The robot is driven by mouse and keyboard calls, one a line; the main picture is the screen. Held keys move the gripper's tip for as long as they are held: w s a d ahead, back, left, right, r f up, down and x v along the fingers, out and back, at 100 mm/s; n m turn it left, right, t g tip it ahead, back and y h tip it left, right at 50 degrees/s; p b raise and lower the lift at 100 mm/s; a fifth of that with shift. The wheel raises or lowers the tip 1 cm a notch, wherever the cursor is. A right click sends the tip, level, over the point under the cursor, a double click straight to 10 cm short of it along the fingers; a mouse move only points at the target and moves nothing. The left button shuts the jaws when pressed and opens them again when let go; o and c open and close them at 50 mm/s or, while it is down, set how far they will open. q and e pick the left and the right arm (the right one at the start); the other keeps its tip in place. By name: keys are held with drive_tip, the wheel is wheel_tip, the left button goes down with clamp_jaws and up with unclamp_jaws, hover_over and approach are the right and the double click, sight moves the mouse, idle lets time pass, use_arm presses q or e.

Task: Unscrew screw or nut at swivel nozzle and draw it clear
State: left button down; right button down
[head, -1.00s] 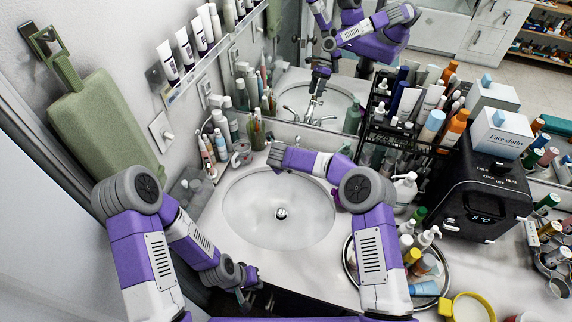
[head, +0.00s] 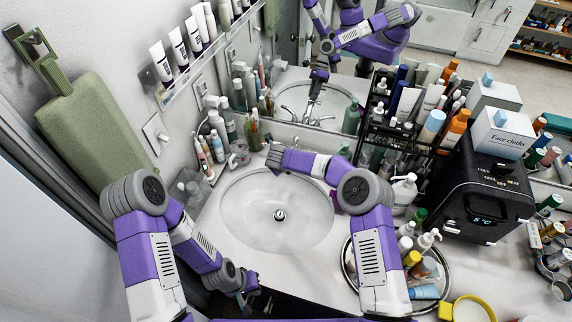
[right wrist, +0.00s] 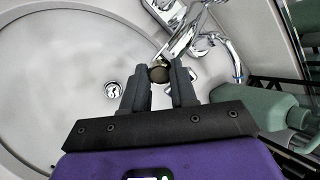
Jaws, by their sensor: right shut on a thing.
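The chrome faucet (right wrist: 180,40) stands at the back rim of the basin in the right wrist view. A small dark bronze round piece (right wrist: 159,74), the screw or nut by the nozzle, shows between my right fingertips. My right gripper (right wrist: 160,84) is shut on this piece, with its fingers either side of it. Whether the piece still touches the faucet cannot be told. In the head view my right arm reaches over the basin's back rim, and its wrist hides the faucet. My left gripper (head: 247,291) hangs low at the counter's front edge, away from the faucet; its finger opening is unclear.
The white basin (head: 262,190) is empty, with a drain in its middle. A grey-green bottle (right wrist: 268,106) stands close to my right gripper. A round tray (head: 349,270) of bottles, a black rack (head: 366,136) and a black box (head: 500,205) crowd the right.

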drive_tip(key=n+p, duration=0.1)
drive_tip(key=p, duration=0.1)
drive_tip(key=n+p, duration=0.2)
drive_tip(key=p, duration=0.1)
drive_tip(key=shift+s+a+r+n+p, duration=0.1)
drive_tip(key=shift+r+n+p, duration=0.1)
drive_tip(key=shift+n+p, duration=0.15)
drive_tip(key=shift+n+g+p, duration=0.3)
drive_tip(key=shift+n+p, duration=0.2)
drive_tip(key=shift+n, duration=0.15)
drive_tip(key=shift+f+y, duration=0.2)
drive_tip(key=shift+y, duration=0.1)
drive_tip(key=shift+r+n+p, duration=0.2)
drive_tip(key=shift+n+p, duration=0.35)
drive_tip(key=shift+n, duration=0.05)
drive_tip(key=shift+n+p, duration=0.35)
drive_tip(key=shift+n, duration=0.25)
drive_tip(key=shift+n+p, duration=0.35)
drive_tip(key=shift+n, duration=0.55)
drive_tip(key=shift+a+f+n, duration=0.1)
drive_tip(key=shift+n, duration=0.5)
